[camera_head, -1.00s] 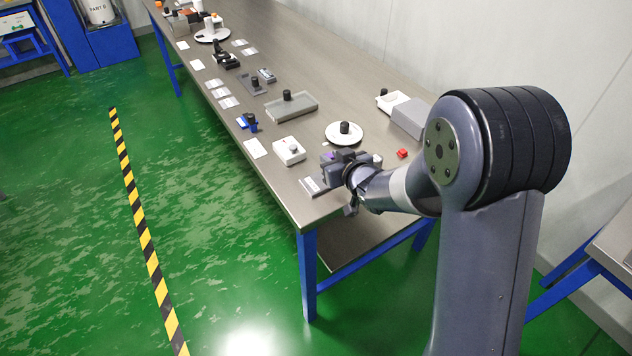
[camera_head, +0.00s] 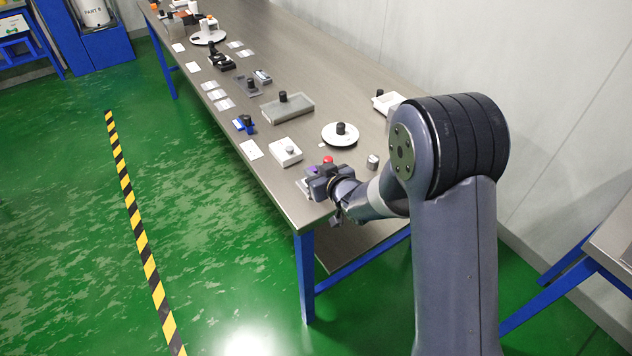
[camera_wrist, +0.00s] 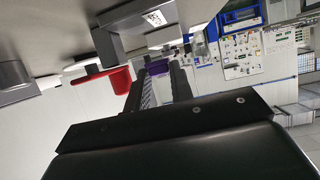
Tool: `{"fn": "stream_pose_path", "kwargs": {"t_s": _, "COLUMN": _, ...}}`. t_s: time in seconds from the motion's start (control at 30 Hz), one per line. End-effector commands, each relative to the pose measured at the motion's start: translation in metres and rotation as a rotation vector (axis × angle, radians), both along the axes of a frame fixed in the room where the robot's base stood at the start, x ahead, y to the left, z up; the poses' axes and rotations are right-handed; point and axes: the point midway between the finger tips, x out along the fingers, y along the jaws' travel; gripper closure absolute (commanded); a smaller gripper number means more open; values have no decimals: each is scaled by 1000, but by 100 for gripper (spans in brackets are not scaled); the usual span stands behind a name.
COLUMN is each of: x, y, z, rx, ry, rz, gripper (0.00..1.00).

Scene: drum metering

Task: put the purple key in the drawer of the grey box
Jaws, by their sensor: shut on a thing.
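My gripper (camera_head: 313,178) is over the near end of the long bench, close to its front edge. It is shut on the purple key (camera_wrist: 158,66), which shows between the two dark fingertips in the wrist view. Only a small purple patch of the key shows by the gripper in the head view (camera_head: 311,169). How high the key is above the bench is hard to tell. I cannot make out the grey box with its drawer for sure; my arm covers part of the bench's right side in the head view.
A red knob (camera_head: 327,159) stands just beyond my gripper; a red part (camera_wrist: 100,83) is left of the fingers in the wrist view. A metal cylinder (camera_head: 373,161), a white disc with a black knob (camera_head: 340,134) and a white box (camera_head: 285,152) stand nearby.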

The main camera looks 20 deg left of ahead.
Motion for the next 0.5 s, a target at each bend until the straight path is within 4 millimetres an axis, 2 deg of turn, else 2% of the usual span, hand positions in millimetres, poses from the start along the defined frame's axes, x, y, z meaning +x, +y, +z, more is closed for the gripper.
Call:
{"fn": "stream_pose_path", "kwargs": {"t_s": 0.27, "x": 0, "y": 0, "z": -29, "rx": -1, "ry": 3, "rz": 0, "gripper": 99}}
{"fn": "stream_pose_path", "kwargs": {"t_s": 0.5, "x": 0, "y": 0, "z": -38, "rx": 1, "ry": 0, "rz": -1, "gripper": 99}}
